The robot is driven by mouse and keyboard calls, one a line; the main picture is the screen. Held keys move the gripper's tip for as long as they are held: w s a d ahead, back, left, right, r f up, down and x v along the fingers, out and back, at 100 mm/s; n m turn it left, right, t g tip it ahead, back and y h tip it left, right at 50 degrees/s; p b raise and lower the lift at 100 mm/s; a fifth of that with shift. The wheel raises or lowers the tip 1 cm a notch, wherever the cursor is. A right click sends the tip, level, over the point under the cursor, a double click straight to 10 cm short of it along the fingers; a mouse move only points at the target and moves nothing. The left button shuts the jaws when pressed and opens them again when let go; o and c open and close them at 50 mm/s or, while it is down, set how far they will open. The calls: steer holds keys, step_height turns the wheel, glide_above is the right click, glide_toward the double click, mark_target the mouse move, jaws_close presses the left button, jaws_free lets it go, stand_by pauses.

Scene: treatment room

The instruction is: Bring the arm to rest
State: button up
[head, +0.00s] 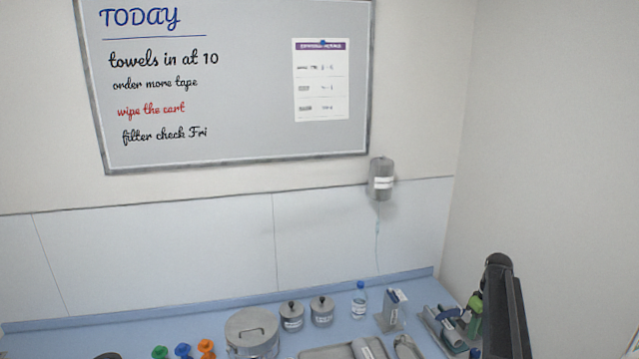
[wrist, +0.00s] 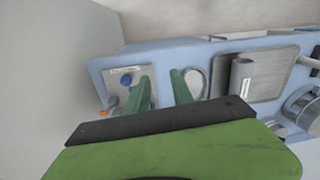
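My gripper (wrist: 161,82) shows in the wrist view with its two green fingers apart. Nothing shows held between them. They point over the blue counter (wrist: 205,55), between a small metal tray (wrist: 145,74) and a rounded metal dish (wrist: 195,80). Whether the fingertips touch anything is hard to tell. In the head view my dark arm (head: 505,300) stands at the lower right, above the right end of the counter, and hides part of what is behind it.
A large tray (wrist: 270,85) holds a grey cylinder. In the head view a steel pot (head: 252,335), two lidded jars, a bottle (head: 360,298) and a box (head: 392,310) stand on the counter. A wall closes the right side. The space above the counter's middle is clear.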

steer(key=s+a+f+n+b, duration=0.15)
steer(key=a+f+b, duration=0.25)
steer(key=a, duration=0.4)
steer(key=s+a+f+b, duration=0.2)
steer(key=a+f+b, duration=0.25)
steer(key=a, duration=0.35)
steer(key=s+a+f+n+b, duration=0.1)
steer(key=a+f+b, duration=0.25)
steer(key=a, duration=0.45)
steer(key=s+a+f+m+b, duration=0.2)
steer(key=s+a+f+m, duration=0.2)
steer(key=s+a, duration=0.5)
steer(key=s+m, duration=0.2)
steer(key=s, duration=0.1)
steer(key=shift+s+a+h+b, duration=0.3)
steer(key=shift+a+b, duration=0.05)
steer(key=shift+d, duration=0.1)
steer(key=shift+c, duration=0.2)
